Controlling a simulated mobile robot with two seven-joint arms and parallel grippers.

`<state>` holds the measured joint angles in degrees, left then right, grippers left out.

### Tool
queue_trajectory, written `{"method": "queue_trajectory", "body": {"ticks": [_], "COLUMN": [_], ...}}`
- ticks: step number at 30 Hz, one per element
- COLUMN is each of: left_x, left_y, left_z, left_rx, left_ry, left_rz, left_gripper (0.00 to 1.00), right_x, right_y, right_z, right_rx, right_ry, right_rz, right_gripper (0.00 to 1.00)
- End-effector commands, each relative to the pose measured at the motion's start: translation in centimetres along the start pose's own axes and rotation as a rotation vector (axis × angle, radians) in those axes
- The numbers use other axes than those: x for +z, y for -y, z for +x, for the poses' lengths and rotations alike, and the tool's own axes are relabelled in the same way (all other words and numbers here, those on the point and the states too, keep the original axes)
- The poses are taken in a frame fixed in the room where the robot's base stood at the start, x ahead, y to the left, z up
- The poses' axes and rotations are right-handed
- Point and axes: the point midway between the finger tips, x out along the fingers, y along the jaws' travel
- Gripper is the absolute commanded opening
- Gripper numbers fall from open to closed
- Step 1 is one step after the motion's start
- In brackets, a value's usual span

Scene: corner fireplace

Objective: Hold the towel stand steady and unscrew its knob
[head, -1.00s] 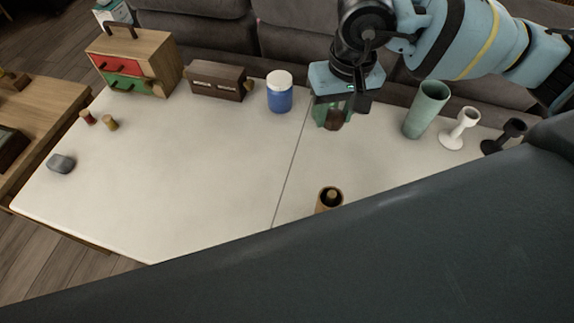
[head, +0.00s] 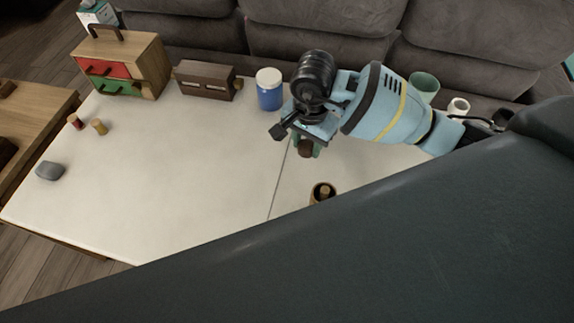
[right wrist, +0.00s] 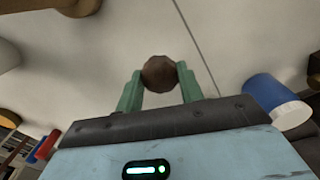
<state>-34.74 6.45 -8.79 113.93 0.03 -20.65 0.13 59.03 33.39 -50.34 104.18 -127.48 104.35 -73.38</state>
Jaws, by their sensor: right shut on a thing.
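My right gripper (head: 306,142) is shut on a round dark brown knob (head: 305,151), held above the white table. In the right wrist view the green fingers (right wrist: 159,88) sit on either side of the knob (right wrist: 159,74). A wooden stand-like piece (head: 318,199) with a dark top and a light peg in its middle is on the table below the gripper, apart from the knob. Its lower part is hidden behind the dark shape in front. I cannot tell whether it is the towel stand. My left gripper is not in view.
On the white table (head: 150,180) are a blue jar (head: 269,92), a brown box (head: 203,81), a small drawer chest (head: 136,66), small pegs (head: 99,127) and a grey stone (head: 50,170). A green cup (head: 424,86) stands behind my arm. The table's left middle is clear.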

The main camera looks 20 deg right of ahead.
Motion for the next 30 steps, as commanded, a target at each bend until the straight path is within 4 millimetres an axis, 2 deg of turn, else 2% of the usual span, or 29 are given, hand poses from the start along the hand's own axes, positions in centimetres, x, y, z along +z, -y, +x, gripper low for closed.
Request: {"method": "queue_trajectory", "body": {"ticks": [6,9,19,27,30], "left_x": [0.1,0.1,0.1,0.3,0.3], "left_y": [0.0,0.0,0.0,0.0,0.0], "left_z": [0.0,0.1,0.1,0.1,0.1], "left_rx": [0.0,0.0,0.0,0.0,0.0], "left_ry": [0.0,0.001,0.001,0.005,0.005], "left_rz": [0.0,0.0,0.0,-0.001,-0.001], "left_gripper": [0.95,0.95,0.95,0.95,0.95], "right_x": [0.1,0.1,0.1,0.1,0.0], "right_y": [-0.1,-0.1,-0.1,-0.1,-0.1], "right_z": [3.9,5.1,6.3,9.5,9.6], "right_rx": [0.006,0.004,0.002,0.003,0.001], "right_ry": [0.003,0.003,0.002,0.003,0.0], "right_rz": [-0.001,-0.002,-0.003,-0.002,-0.004], "right_gripper": [0.1,0.1,0.1,0.1,0.1]}}
